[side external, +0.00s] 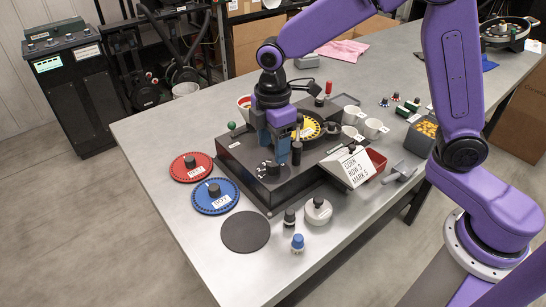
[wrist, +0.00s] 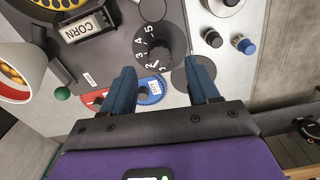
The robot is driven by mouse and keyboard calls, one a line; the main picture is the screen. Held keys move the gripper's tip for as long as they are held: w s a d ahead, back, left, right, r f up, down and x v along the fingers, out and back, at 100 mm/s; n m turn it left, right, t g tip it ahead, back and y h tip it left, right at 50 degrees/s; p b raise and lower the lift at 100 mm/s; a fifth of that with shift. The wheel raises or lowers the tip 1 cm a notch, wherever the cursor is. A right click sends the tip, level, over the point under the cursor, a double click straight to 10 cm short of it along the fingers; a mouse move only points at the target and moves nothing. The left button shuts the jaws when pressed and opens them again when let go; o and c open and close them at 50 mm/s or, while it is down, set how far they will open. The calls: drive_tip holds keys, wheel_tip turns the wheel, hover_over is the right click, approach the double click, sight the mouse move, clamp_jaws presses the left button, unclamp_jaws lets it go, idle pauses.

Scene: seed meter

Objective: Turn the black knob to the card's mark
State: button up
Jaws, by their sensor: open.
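The black knob (wrist: 154,46) sits on a dark dial with white numbers up to 5 on the black seed meter base. It also shows at the base's front in the side view (side external: 268,169). Its pointer is too small to read surely. The white card (side external: 354,168) reads "CORN NOW 2 MARK 5" and leans at the base's right end. My gripper (side external: 275,153) is open and empty, pointing down above the knob. In the wrist view its two blue fingers (wrist: 164,68) stand apart, one to each side of the knob's lower edge. I see no contact.
A black post (side external: 297,153) stands right of my fingers. A yellow plate (side external: 307,129) labelled CORN in the wrist view lies behind. Red (side external: 191,167) and blue (side external: 215,196) plates and a dark disc (side external: 246,232) lie left and front. White cups (side external: 374,128) stand right.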

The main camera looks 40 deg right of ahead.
sight(273, 162)
drive_tip(key=shift+f, duration=2.15)
drive_tip(key=c, duration=1)
